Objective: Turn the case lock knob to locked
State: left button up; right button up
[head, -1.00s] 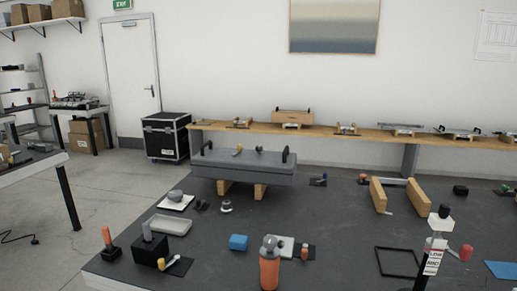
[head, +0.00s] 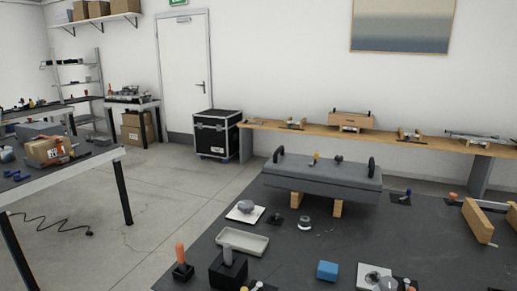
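A long grey case (head: 322,178) with two black handles rests on wooden blocks on the dark table in the head view. A small yellow-topped knob (head: 316,158) stands up at the middle of its top, and a smaller dark fitting (head: 338,159) sits beside it. I cannot tell at this size which of these is the lock knob, or its setting. Neither of my grippers is in view.
The dark table (head: 225,237) also holds a shallow tray (head: 242,242), an orange-handled tool (head: 180,260), a black block (head: 228,268) and a blue block (head: 327,270). A wooden bench (head: 390,140) runs along the wall. Open floor lies to the left.

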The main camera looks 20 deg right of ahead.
aim_at(338, 158)
jog(key=i+j+u, duration=0.5)
jog(key=u, duration=0.25)
jog(key=i+u, duration=0.75)
jog(key=i+z, duration=0.35)
jog(key=i, duration=0.2)
jog(key=i+j+z, duration=0.15)
jog(key=i+z, duration=0.2)
jog(key=i, duration=0.2)
jog(key=i+j+z, duration=0.35)
jog(key=i, duration=0.15)
jog(key=i+l+z, duration=0.25)
jog(key=z, duration=0.2)
jog(key=i+l+z, duration=0.1)
jog(key=i+z, duration=0.25)
jog(key=z, duration=0.15)
jog(key=i+z, duration=0.45)
jog(key=i+j+z, duration=0.15)
jog(key=z, duration=0.35)
jog(key=i, duration=0.05)
